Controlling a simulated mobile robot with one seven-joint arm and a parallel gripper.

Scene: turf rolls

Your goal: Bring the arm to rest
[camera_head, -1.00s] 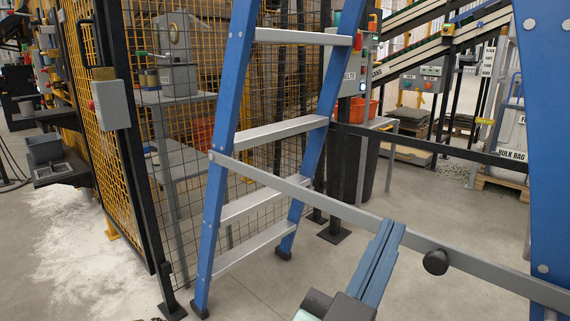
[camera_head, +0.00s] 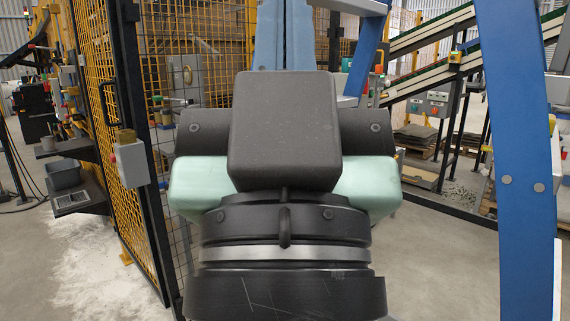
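My gripper (camera_head: 285,35) fills the middle of the head view, seen from behind. Its black and mint-green body and round black wrist stand upright in the picture. Its two blue fingers point up behind the body and lie side by side with only a thin seam between them. No object shows between them, and their tips reach the top edge of the frame. The body hides much of the scene behind it.
A yellow and black mesh fence (camera_head: 125,200) with a grey switch box (camera_head: 131,163) is on the left. White powder covers floor there. A conveyor (camera_head: 430,35) slopes at the back right.

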